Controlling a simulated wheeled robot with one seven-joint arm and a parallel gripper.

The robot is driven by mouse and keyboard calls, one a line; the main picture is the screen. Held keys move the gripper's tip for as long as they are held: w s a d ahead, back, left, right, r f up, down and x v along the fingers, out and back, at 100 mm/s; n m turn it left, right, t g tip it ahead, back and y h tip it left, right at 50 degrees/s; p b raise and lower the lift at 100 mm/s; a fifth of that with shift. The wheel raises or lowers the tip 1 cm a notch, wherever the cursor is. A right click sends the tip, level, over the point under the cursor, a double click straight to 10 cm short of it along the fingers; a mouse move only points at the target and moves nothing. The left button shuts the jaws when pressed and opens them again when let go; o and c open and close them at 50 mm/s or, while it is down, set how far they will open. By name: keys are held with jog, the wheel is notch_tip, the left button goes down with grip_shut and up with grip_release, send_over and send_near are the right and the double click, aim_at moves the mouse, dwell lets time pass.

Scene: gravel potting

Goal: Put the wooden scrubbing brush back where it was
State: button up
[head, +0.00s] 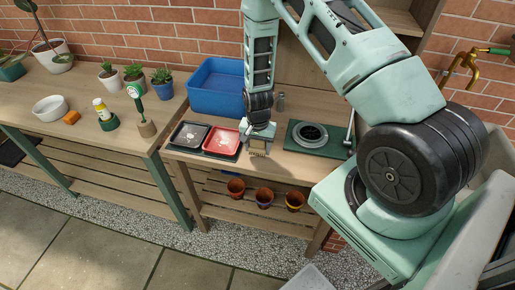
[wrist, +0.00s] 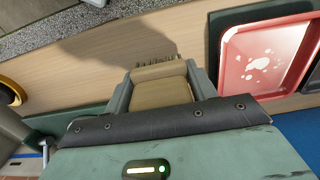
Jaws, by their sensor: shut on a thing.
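My gripper (head: 258,136) is over the potting bench (head: 275,168), just right of the red tray (head: 232,154). In the wrist view its two grey fingers (wrist: 160,88) are shut on the wooden scrubbing brush (wrist: 160,82), a tan block with bristles along its far edge. The brush also shows under the gripper in the head view (head: 258,152). It is close to the bench top, near the front edge; I cannot tell whether it touches. Part of the brush is hidden by the gripper body.
A black tray (head: 176,144) lies left of the red one. A blue crate (head: 217,97) stands behind. A green board (head: 297,146) with a round dark item lies to the right. Several terracotta pots (head: 265,197) sit on the shelf below. Bare bench wood shows around the brush.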

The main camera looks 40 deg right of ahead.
jog(key=shift+f, duration=0.9)
jog(key=shift+f, duration=0.1)
jog(key=shift+f, duration=0.15)
jog(key=o, duration=1)
jog(key=shift+o, duration=0.2)
